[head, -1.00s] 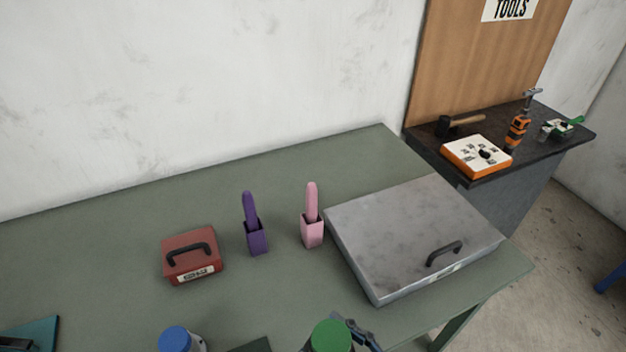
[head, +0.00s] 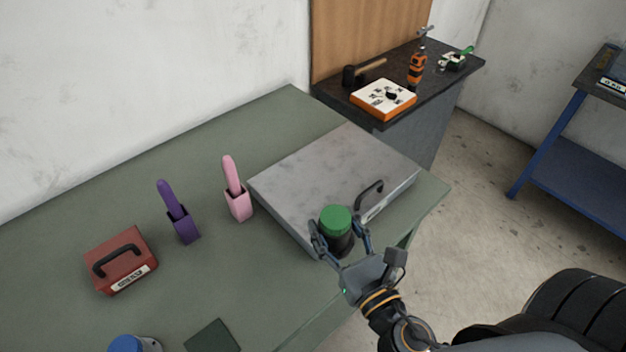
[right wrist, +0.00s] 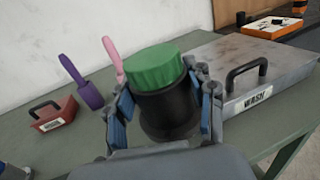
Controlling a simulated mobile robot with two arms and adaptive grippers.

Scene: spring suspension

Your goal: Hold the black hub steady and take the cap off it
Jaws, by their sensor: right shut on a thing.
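The black hub (head: 338,243) is a short dark cylinder with a ribbed green cap (head: 335,217) on its top. My right gripper (head: 340,236) is shut on the black hub, with one finger on each side below the cap. In the right wrist view the hub (right wrist: 168,110) stands upright between the blue-padded fingers, and the cap (right wrist: 153,67) sits on it. The hub appears to be held above the table, in front of the grey metal box. My left gripper is not in view.
The green table (head: 100,225) holds a grey metal box (head: 325,180), a red box (head: 122,260), purple (head: 180,222) and pink (head: 236,195) holders, a blue-topped container (head: 130,344) and a dark mat (head: 212,337). Tools lie on the dark side bench (head: 440,75). The table's front edge is nearby.

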